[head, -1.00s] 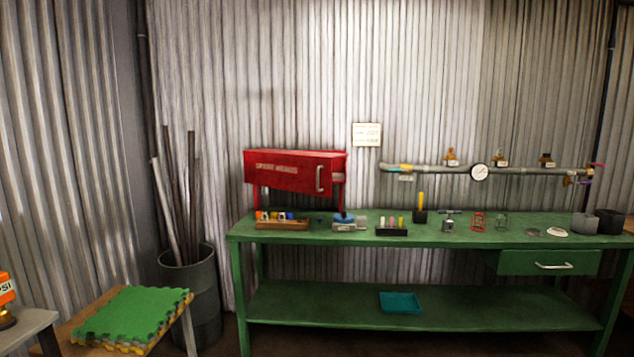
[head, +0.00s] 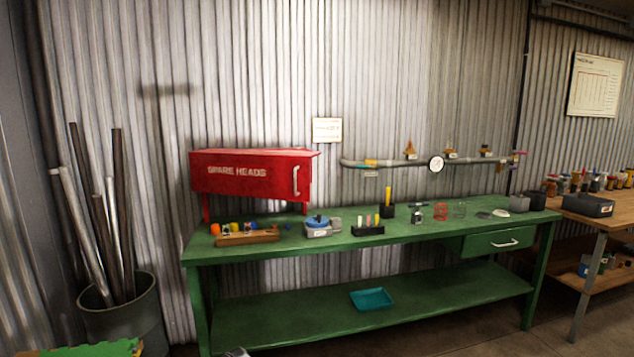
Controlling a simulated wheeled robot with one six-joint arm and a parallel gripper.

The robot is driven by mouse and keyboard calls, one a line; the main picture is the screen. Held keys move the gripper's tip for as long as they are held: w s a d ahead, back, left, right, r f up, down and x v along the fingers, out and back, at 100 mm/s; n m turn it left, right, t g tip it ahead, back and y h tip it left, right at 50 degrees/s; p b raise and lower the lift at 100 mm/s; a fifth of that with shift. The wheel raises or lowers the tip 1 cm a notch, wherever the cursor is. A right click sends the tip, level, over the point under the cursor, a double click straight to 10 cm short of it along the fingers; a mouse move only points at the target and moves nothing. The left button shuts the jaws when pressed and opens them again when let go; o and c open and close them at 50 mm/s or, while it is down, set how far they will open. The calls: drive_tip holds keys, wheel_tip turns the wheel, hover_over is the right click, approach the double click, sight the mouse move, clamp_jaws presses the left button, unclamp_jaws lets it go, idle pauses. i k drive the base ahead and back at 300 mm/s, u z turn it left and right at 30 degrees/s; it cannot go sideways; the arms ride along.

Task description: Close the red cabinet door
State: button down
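The red cabinet (head: 212,183) stands on thin red legs at the left end of the green workbench. Its front door (head: 265,186) carries the white words "SPARE HEADS" and a pale vertical handle (head: 295,180) near its right edge. The door's face covers the front from this angle, and the inside is hidden. I cannot tell how far the door stands from its frame. My gripper is not in view. A small grey piece shows at the bottom edge, too cut off to identify.
The green workbench (head: 420,235) holds a wooden rack (head: 247,238), a blue-topped device (head: 318,227) and a black holder (head: 367,230) under or near the cabinet. A bin of pipes (head: 125,322) stands left. A wooden table (head: 600,212) stands right.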

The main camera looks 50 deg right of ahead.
sight(265, 173)
drive_tip(key=z, duration=0.15)
drive_tip(key=i, duration=1)
drive_tip(key=u, duration=0.25)
